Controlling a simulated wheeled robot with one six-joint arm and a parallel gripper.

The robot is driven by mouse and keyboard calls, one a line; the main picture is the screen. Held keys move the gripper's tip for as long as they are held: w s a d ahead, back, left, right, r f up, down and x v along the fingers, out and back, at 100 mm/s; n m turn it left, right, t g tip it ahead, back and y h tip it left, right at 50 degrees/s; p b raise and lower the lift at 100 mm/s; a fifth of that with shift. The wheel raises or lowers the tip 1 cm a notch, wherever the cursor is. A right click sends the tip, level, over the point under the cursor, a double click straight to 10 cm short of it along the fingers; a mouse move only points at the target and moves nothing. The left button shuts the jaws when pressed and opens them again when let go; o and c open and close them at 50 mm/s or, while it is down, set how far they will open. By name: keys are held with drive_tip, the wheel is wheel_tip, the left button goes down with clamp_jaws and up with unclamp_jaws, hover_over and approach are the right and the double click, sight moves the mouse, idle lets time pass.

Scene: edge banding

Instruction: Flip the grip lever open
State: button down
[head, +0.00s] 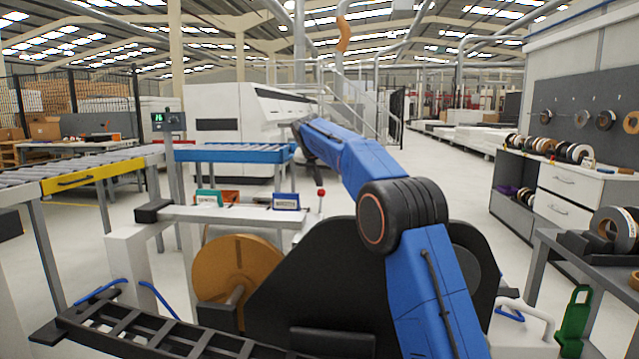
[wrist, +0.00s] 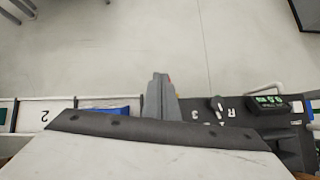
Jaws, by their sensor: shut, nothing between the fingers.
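A thin lever with a red knob (head: 320,192) stands upright at the right end of the white rail, beside the blue label holder; I cannot tell for sure that it is the grip lever. In the wrist view, a small black lever or switch (wrist: 217,106) sits on a dark panel, right of my gripper. My gripper (wrist: 160,82) shows there as grey fingers, closed together and empty, in front of the panel strip.
The dark panel carries a green-lit display (wrist: 268,100). A blue block (wrist: 108,108) lies left of the fingers. In the head view, a brown reel (head: 235,272) hangs below the white rail (head: 225,213). A blue-edged roller conveyor (head: 232,154) stands behind. Floor beyond is clear.

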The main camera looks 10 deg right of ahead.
drive_tip(key=v, duration=1.5)
drive_tip(key=shift+r, duration=0.4)
drive_tip(key=shift+s, duration=0.15)
